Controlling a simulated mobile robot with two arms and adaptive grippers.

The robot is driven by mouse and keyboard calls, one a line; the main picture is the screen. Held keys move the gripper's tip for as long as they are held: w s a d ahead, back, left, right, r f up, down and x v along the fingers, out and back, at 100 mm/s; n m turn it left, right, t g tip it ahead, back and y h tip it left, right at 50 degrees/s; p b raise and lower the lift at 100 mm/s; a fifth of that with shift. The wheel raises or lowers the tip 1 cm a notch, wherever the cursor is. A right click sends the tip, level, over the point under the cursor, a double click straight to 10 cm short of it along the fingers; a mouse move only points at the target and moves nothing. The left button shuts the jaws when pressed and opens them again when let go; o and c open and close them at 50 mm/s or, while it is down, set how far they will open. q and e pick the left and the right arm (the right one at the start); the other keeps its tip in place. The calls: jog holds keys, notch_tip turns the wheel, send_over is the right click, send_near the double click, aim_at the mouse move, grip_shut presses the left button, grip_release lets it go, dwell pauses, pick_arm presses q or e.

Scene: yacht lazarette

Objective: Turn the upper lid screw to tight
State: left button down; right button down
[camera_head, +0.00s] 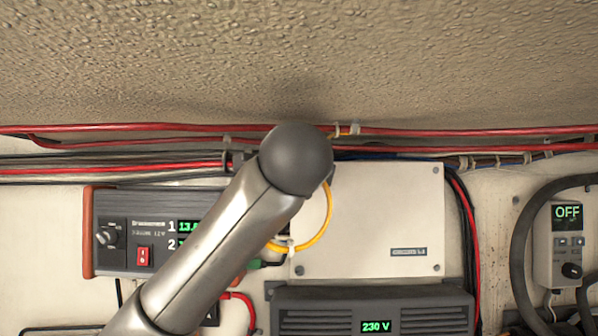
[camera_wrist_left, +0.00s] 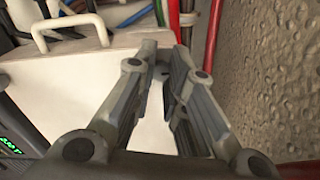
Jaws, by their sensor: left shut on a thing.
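The cream lid (camera_head: 375,215) of a wall box shows in the head view, with small screws at its upper right (camera_head: 434,171), lower right (camera_head: 437,268) and lower left (camera_head: 298,270) corners. Its upper left corner is hidden behind my left arm's dark, round joint. In the left wrist view, my left gripper (camera_wrist_left: 166,62) reaches over the pale lid (camera_wrist_left: 75,85) beside the red cables. Its fingers are close together, shut on the upper lid screw, which they hide. The screw's turn position cannot be seen. My right gripper is in neither view.
Red cables (camera_head: 470,132) run along the wall just above the box, under a rough ceiling (camera_head: 450,60). A yellow cable (camera_head: 322,232) loops by the lid's left side. A dark control unit (camera_head: 130,240) is at left, and a 230 V unit (camera_head: 310,318) is below.

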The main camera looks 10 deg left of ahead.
pick_arm(q)
jog(key=c, duration=1.4)
grip_release()
jog(key=shift+d, duration=0.15)
jog(key=s, duration=0.4)
jog(key=s+d, duration=0.1)
jog(key=s, duration=0.3)
jog(key=s+d, duration=0.1)
jog(key=s, duration=0.2)
jog(key=shift+s+d+f, duration=0.1)
jog(key=shift+s+d, duration=0.05)
jog(key=shift+s, duration=0.25)
